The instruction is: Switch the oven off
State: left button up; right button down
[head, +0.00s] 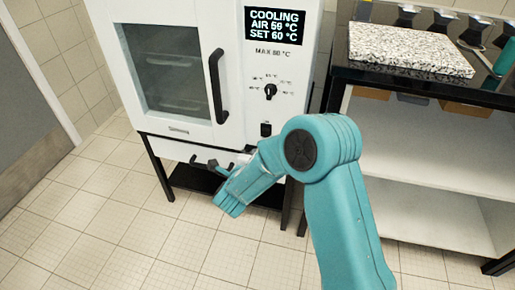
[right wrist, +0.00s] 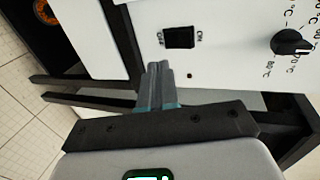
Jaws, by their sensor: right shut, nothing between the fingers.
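The white oven (head: 180,128) stands at the top centre with its door shut. Its lit display (head: 275,27) reads COOLING, with air and set temperatures below. A black rocker switch (head: 266,129) sits low on its front panel; in the right wrist view the switch (right wrist: 180,38) has lettering at its ends. My right gripper (right wrist: 160,74) is shut and empty, its fingertips just below the switch in that picture, apart from it. In the head view my right arm's bend covers the area just below the switch, and the fingertips are hard to make out. My left gripper is not in view.
A black temperature knob (head: 270,91) sits above the switch. The oven door has a black handle (head: 217,86). The oven rests on a dark stand (head: 158,170). A bench (head: 413,72) with a speckled slab (head: 410,50) stands at right. The tiled floor at left is clear.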

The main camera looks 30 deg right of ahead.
jog(key=v, duration=0.2)
jog(key=f+v, duration=0.1)
jog(key=v, duration=0.1)
jog(key=shift+s+a+r, duration=0.1)
jog(key=shift+s+a, duration=0.25)
jog(key=s+d+f+n+g+y, duration=0.1)
jog(key=s+d+f+n, duration=0.15)
jog(key=f, duration=0.55)
jog(key=s+a+f+n+g+y, duration=0.1)
jog(key=s+a+f+n+y, duration=0.5)
jog(key=f, duration=0.5)
jog(key=s+a+f+n+g+y, duration=0.4)
jog(key=s+a+n+g+y, duration=0.35)
jog(key=s+a+n, duration=0.85)
notch_tip(320, 180, up, 26)
jog(key=d+n+p, duration=0.1)
jog(key=d+p, duration=0.1)
jog(key=p, duration=2.4)
jog(key=shift+w+f, duration=0.25)
jog(key=shift+w, duration=0.1)
